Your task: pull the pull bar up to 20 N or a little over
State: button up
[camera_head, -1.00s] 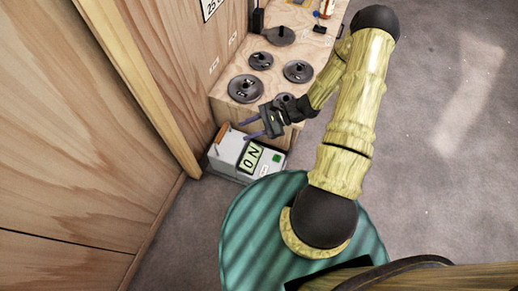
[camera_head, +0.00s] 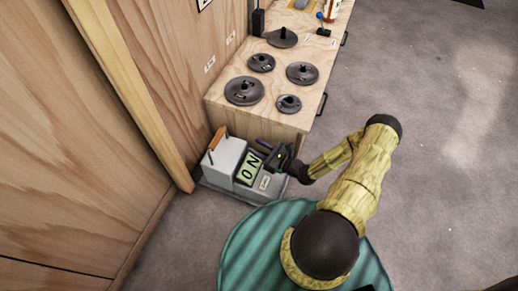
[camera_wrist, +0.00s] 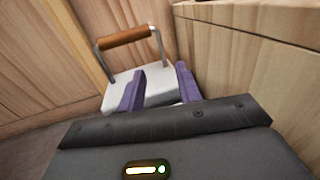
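The pull bar (camera_head: 217,138) is a brown-orange grip on a grey metal bracket, at the back left of a grey box (camera_head: 228,158) on the floor. The box's display (camera_head: 250,166) reads 0 N. In the wrist view the pull bar (camera_wrist: 123,38) lies beyond my fingers, to the upper left, with bracket legs at both ends. My gripper (camera_head: 264,146) is over the box's right part, to the right of the bar and apart from it. In the wrist view my gripper (camera_wrist: 160,72) has its two purple fingers apart with nothing between them.
A wooden cabinet (camera_head: 257,129) with several dark weight discs stands right behind the box. A wooden wall (camera_head: 80,150) with a post (camera_head: 135,100) rises close on the left. Grey floor (camera_head: 430,120) is open to the right.

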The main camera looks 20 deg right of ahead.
aim_at(224, 126)
jog(key=b+x, duration=0.8)
jog(key=x, duration=0.9)
jog(key=shift+f, duration=0.15)
jog(key=shift+w+a, duration=0.2)
grip_shut()
jog(key=shift+s+a+r+p, duration=0.15)
jog(key=shift+r+p, duration=1.45)
jog(key=shift+p, duration=0.2)
dwell(1.5)
